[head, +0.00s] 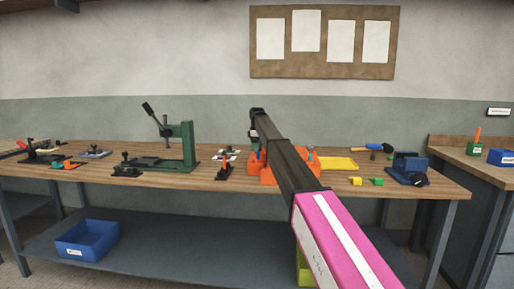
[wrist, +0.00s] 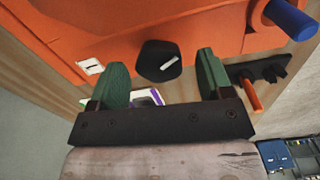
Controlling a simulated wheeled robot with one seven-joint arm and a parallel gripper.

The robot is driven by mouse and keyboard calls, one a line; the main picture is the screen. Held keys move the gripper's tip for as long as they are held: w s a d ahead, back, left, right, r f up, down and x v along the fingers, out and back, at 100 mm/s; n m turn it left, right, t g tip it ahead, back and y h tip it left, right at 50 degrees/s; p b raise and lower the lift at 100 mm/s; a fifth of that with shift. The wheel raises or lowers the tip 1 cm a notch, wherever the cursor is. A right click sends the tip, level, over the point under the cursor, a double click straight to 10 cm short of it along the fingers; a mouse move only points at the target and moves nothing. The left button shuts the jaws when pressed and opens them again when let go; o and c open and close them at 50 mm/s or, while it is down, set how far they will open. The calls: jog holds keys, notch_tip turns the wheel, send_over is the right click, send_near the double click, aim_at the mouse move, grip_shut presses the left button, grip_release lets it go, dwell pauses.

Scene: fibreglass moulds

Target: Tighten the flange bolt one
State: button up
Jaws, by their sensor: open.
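An orange mould (head: 268,172) stands on the workbench, partly hidden behind my arm. In the wrist view its orange side (wrist: 195,22) fills the top. A black bolt head (wrist: 158,61) with a white mark sits against this orange surface; I cannot tell whether it is flange bolt one. My gripper (wrist: 163,67) is open, its green fingers apart on the left and right of the bolt head. I see no finger touching it. In the head view I cannot make out the gripper.
A blue cylindrical handle (wrist: 289,18) sticks out at the wrist view's upper right. A black clamp with an orange handle (wrist: 251,96) is below it. On the workbench (head: 100,177) are a green press (head: 187,147), a yellow tray (head: 338,164) and a blue vise (head: 408,168).

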jog(key=c, duration=0.9)
jog(key=shift+m, duration=0.4)
jog(key=m, duration=0.3)
jog(key=shift+m, duration=0.4)
jog(key=m, duration=0.4)
jog(key=shift+w+m, duration=0.1)
jog(key=shift+m, duration=0.2)
jog(key=m, duration=0.4)
jog(key=shift+d, duration=0.1)
jog(key=shift+m, duration=2.8)
